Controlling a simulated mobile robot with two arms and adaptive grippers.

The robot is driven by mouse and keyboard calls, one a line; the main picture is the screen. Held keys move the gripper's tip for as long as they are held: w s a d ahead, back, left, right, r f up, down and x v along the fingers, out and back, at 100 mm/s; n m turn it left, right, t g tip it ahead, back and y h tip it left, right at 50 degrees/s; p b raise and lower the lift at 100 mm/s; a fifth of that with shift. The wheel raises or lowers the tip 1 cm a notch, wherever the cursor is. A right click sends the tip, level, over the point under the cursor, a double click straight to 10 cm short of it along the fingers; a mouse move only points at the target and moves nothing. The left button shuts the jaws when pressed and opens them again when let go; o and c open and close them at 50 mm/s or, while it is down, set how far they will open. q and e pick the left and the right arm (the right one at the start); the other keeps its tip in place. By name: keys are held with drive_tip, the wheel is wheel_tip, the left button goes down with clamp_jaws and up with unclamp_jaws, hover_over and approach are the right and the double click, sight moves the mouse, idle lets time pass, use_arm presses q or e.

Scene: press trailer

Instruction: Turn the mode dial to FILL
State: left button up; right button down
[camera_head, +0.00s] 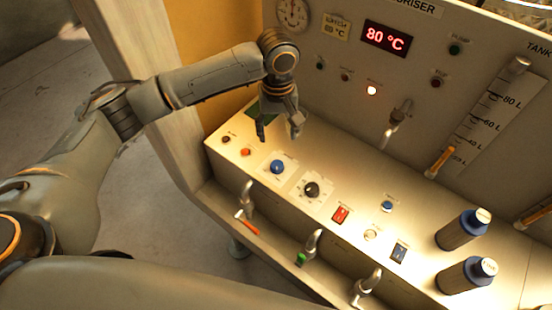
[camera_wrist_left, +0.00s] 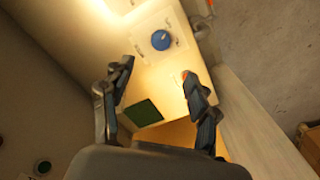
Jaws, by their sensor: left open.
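A blue dial (camera_head: 277,167) sits on a white label plate on the sloped lit panel. It also shows in the left wrist view (camera_wrist_left: 161,40), ahead of the fingers. A black dial (camera_head: 311,189) on a similar plate with markings sits to its right. The lettering on both plates is too small to read, so I cannot tell which is the mode dial or where FILL is. My left gripper (camera_head: 279,130) is open and empty, above and behind the blue dial, fingers pointing down and apart from it. My right gripper is not in view.
Several taps line the lower front, including a red-handled one (camera_head: 246,222). A display (camera_head: 386,38) reads 80 °C on the upright panel.

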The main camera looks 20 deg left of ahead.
sight(277, 165)
use_arm(q)
wheel_tip(277, 165, down, 14)
drive_tip(key=p, duration=0.3)
drive_tip(key=shift+r+p, duration=0.25)
drive_tip(key=shift+p, duration=0.1)
drive_tip(key=shift+c, duration=0.3)
drive_tip(key=c, duration=1.1)
